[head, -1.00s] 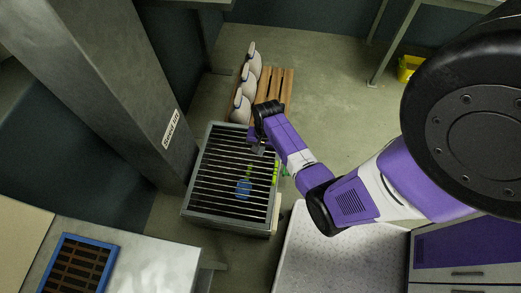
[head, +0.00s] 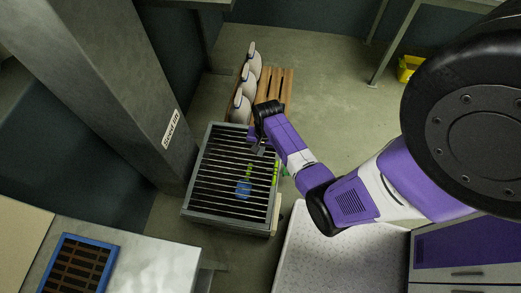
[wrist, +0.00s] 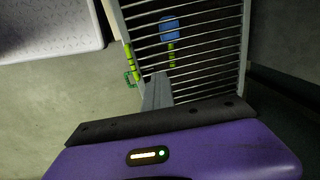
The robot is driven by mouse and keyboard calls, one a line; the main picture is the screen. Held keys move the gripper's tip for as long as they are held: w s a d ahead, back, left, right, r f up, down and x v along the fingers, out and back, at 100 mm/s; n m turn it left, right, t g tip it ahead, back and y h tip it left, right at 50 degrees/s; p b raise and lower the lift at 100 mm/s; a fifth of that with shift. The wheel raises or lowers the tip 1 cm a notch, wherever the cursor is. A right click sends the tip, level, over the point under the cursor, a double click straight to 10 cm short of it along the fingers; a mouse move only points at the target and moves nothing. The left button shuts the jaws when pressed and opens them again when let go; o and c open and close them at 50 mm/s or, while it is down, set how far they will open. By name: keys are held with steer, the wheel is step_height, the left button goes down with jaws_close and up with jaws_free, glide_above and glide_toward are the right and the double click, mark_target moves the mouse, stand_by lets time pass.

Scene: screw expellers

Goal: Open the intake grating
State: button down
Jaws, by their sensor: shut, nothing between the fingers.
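The intake grating (head: 225,190), a grey frame with dark parallel bars, lies flat over a box on the floor, looking closed. It also fills the top of the wrist view (wrist: 200,45). A green handle (wrist: 131,79) sticks out from its side edge beside yellow-green marks; in the head view only a bit of green shows there. My gripper (head: 257,150) is over the grating's far right part, near that edge. In the wrist view my fingers (wrist: 157,82) are together and empty, beside the handle and apart from it in the picture. Whether they touch the bars is unclear.
A blue object (head: 243,189) shows at the bars. A grey column (head: 110,90) stands left of the grating. A wooden pallet (head: 285,88) with pale sacks (head: 243,105) lies behind. A white speckled surface (head: 335,250) is at front right. Open floor lies beyond.

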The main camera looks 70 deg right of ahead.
steer(key=c, duration=1.4)
jaws_free()
step_height(320, 180, up, 8)
steer(key=p, duration=0.1)
steer(key=shift+s+f, duration=0.15)
steer(key=shift+s, duration=0.2)
